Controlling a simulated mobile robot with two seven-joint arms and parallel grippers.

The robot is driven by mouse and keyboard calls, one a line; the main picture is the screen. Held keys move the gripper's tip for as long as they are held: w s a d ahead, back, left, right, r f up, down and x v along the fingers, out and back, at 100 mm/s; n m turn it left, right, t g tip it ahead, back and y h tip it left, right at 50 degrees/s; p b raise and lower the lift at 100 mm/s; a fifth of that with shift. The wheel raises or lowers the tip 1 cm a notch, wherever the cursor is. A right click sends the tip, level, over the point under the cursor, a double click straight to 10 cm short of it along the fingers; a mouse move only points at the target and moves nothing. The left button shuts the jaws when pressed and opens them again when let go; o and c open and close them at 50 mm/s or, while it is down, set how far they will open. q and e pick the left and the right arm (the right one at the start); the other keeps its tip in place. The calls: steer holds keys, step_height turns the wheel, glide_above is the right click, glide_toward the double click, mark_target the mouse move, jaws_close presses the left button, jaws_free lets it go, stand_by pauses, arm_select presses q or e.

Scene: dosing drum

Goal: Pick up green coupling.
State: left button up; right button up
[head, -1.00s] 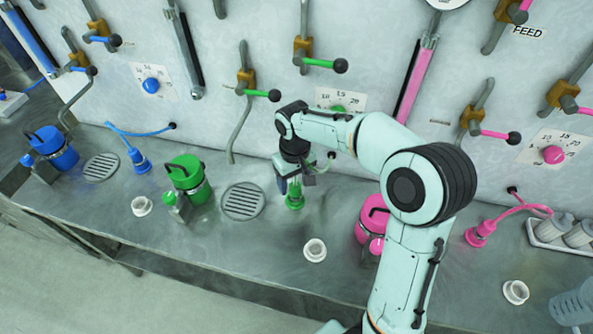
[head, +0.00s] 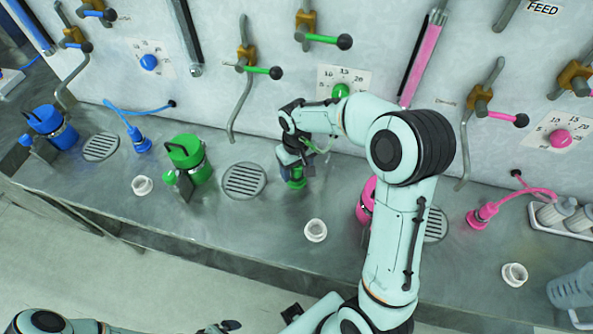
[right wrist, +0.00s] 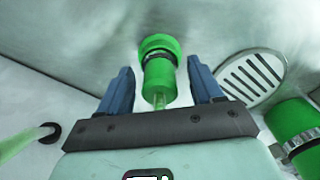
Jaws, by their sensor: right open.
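The green coupling (head: 296,183) stands on the steel bench under my right gripper (head: 293,166), partly hidden by it in the head view. In the right wrist view the green coupling (right wrist: 158,76) shows its wide ring end, a dark band and a thin pale green hose towards the palm. The blue fingers of my right gripper (right wrist: 160,68) are open, one on each side of the coupling, with gaps visible on both sides. At the bottom edge of the head view, a small dark end part of my left arm (head: 222,327) shows; its jaws cannot be made out.
A green canister (head: 187,160) and a round drain grate (head: 244,181) are left of the coupling. A white ring socket (head: 316,230) is in front. A pink canister (head: 366,200) is partly behind my right arm. The wall behind carries levers and a green dial knob (head: 341,91).

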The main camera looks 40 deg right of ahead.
steer(key=c, duration=1.2)
